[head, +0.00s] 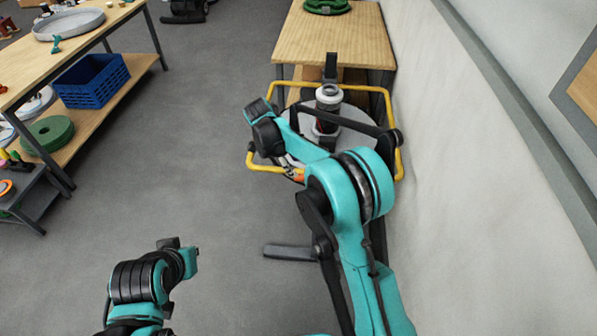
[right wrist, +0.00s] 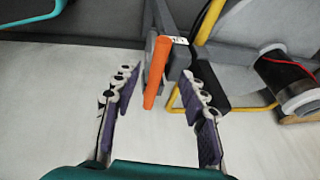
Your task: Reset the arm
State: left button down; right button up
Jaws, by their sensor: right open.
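My right arm reaches over a machine with a yellow tubular frame (head: 388,97). My right gripper (head: 291,166) is small and partly hidden by the arm in the head view. In the right wrist view the gripper (right wrist: 160,76) has its two purple-padded fingers spread wide. An orange handle (right wrist: 158,72) shows between the fingers, with a visible gap on both sides. I cannot tell how far beyond the fingertips it lies. Of my left arm only teal and black links show at the bottom left; its gripper is not in view.
A dark cylinder with a light cap (head: 328,96) stands on the machine, close to my right arm. A wooden table (head: 335,40) is behind it and a white wall (head: 450,150) runs along the right. A blue crate (head: 91,80) sits on the left bench's shelf. The middle floor is clear.

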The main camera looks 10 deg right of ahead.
jog(key=shift+v, duration=0.85)
jog(key=s+d+r+n+t+y, duration=0.1)
jog(key=s+d+r+n, duration=0.2)
jog(key=s+r+n, duration=0.25)
jog(key=s+d+r+n+t+y, duration=0.1)
jog(key=s+d+r+n, duration=0.3)
jog(key=s, duration=0.3)
jog(key=s+d+f+n+t+y, duration=0.1)
jog(key=s+n+t, duration=0.3)
jog(key=s+n, duration=0.8)
jog(key=s+f+y, duration=0.1)
jog(key=s, duration=0.5)
